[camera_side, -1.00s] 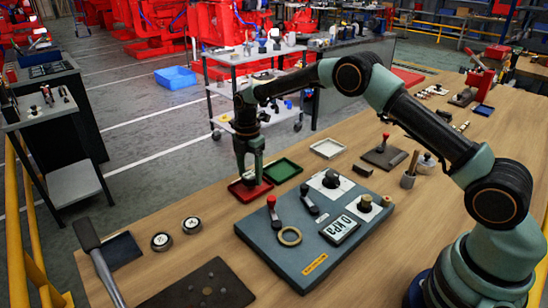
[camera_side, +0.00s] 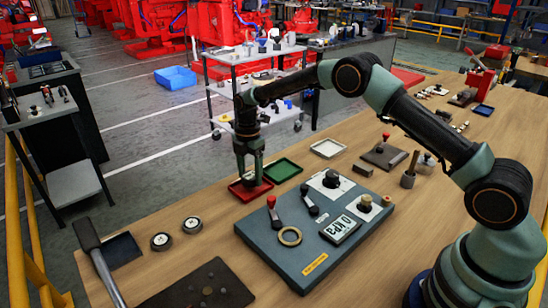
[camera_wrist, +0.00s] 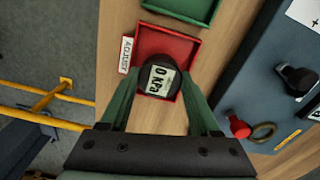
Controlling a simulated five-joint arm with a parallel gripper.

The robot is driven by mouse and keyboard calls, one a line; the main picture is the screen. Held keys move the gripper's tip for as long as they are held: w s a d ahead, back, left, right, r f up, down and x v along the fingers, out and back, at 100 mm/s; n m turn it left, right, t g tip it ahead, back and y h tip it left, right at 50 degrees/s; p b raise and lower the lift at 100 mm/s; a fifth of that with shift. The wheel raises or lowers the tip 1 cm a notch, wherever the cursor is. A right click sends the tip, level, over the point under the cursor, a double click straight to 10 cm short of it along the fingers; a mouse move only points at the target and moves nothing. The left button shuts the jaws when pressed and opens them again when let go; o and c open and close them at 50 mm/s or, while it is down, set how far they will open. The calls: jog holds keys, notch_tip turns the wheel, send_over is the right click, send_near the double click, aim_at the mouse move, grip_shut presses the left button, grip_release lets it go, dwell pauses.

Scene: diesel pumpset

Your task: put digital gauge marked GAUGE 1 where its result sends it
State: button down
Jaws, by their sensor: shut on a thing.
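My gripper (camera_side: 249,176) points down over the red tray (camera_side: 262,190). In the wrist view, my gripper (camera_wrist: 158,98) has its green fingers on both sides of a round, dark gauge (camera_wrist: 158,80), whose pale display reads 0 kPa. The gauge is over the near part of the red tray (camera_wrist: 170,42); I cannot tell whether it touches the floor. No GAUGE 1 mark is legible on the held gauge. The grey-blue test panel (camera_side: 270,253) carries a display (camera_side: 340,229), levers and a brass ring.
A green tray (camera_side: 270,178) adjoins the red one, and a white tray (camera_side: 313,149) lies farther right. Two round gauges (camera_side: 161,241) (camera_side: 192,225) rest on the wood at left.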

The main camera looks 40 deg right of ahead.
jog(key=shift+f, duration=0.2)
jog(key=shift+c, duration=0.2)
grip_release()
jog(key=shift+r, duration=0.1)
jog(key=shift+r, duration=3.4)
